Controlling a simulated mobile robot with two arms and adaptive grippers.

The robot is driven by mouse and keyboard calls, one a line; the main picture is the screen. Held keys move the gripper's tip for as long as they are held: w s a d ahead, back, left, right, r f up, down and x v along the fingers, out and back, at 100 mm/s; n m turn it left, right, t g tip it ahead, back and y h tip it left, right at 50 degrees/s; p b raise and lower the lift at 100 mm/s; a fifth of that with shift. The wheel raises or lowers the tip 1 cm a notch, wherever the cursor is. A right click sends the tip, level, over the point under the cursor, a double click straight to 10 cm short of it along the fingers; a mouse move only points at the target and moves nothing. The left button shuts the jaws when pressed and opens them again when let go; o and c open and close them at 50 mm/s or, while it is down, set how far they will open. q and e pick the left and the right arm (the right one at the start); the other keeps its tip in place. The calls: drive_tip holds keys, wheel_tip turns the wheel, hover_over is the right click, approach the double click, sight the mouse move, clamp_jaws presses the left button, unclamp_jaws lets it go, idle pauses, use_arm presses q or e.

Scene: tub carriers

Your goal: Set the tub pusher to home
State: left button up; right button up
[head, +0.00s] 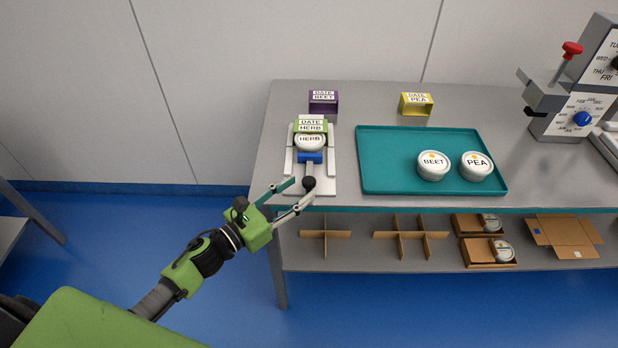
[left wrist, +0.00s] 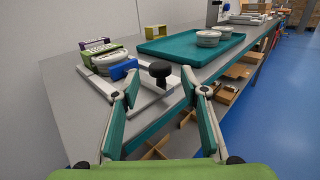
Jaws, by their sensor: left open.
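The tub pusher has a blue block (head: 310,157), a grey rod and a black knob (head: 309,183) at its front end. It sits on a white fixture (head: 326,180) at the table's left front. The blue block is against or very near the white HERB tub (head: 310,142), which is at the green DATE HERB carrier (head: 311,125). My left gripper (head: 303,189) is open and empty at the table's front edge, its fingertips close to the knob. In the left wrist view the knob (left wrist: 160,70) appears between and just beyond the fingertips (left wrist: 161,82). My right gripper is not in view.
A teal tray (head: 385,178) right of the fixture bears a BEET tub (head: 433,166) and a PEA tub (head: 476,167). Purple (head: 323,102) and yellow (head: 416,104) carriers stand behind. A date machine (head: 575,100) is at far right. A lower shelf (head: 355,258) holds cardboard pieces.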

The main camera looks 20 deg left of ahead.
sight(309, 179)
use_arm(q)
drive_tip(key=shift+p+x, duration=0.45)
drive_tip(key=shift+x, duration=1.9)
drive_tip(key=shift+w, duration=0.1)
clamp_jaws()
